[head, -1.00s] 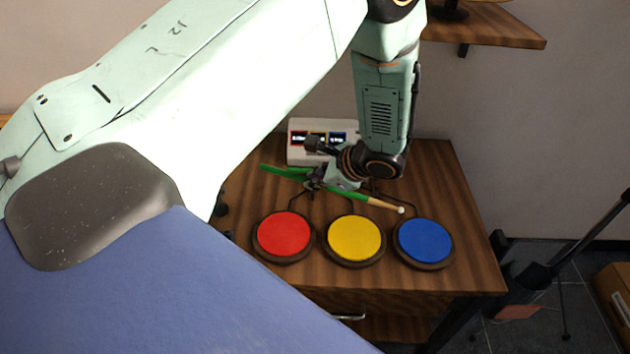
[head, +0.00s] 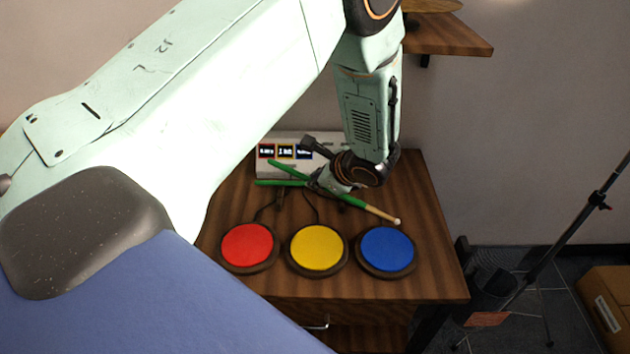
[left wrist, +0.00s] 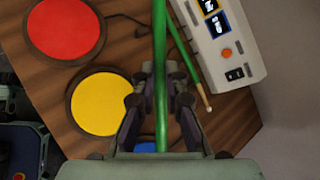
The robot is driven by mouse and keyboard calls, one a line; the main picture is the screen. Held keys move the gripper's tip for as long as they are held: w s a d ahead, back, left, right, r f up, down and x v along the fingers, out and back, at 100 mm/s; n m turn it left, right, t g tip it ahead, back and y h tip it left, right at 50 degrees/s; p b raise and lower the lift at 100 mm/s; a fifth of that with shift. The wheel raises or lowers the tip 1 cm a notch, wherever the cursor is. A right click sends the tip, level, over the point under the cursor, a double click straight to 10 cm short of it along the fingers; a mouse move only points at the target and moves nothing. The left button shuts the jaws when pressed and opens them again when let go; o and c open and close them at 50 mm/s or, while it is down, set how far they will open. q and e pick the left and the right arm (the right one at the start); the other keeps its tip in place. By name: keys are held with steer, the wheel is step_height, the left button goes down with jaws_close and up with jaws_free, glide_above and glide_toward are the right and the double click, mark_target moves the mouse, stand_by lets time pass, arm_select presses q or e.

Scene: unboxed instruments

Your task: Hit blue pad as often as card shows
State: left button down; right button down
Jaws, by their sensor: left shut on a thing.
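My left gripper (head: 318,183) is shut on a green drumstick (head: 352,201), behind the pads. The stick's pale tip points to the right, just behind the blue pad (head: 388,249) in the picture; its height above the table is unclear. The left wrist view shows the stick (left wrist: 160,40) running between the fingers (left wrist: 163,88). A sliver of the blue pad (left wrist: 145,147) shows there. A white box (head: 285,172) at the back carries small panels framed red, yellow and blue; the blue-framed panel (head: 304,152) has writing too small to read. My right gripper is out of view.
A red pad (head: 247,247) and a yellow pad (head: 317,248) stand left of the blue pad on the wooden table (head: 430,270). A second green stick (head: 275,183) lies by the box. A stand (head: 560,245) and a cardboard box (head: 608,305) are at the right.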

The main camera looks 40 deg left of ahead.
arm_select(q)
steer(key=f+b, duration=0.2)
steer(key=f, duration=0.1)
steer(key=f+b, duration=0.3)
steer(key=a+f+b, duration=0.1)
steer(key=f+b, duration=0.2)
steer(key=f, duration=0.1)
steer(key=shift+f, duration=0.1)
steer(key=shift+r+p, duration=0.55)
steer(key=shift+p, duration=0.05)
step_height(320, 180, up, 4)
steer(key=p, duration=0.2)
steer(key=shift+s+r+p, duration=0.1)
steer(key=shift+r+p, duration=0.1)
steer(key=shift+p, duration=0.2)
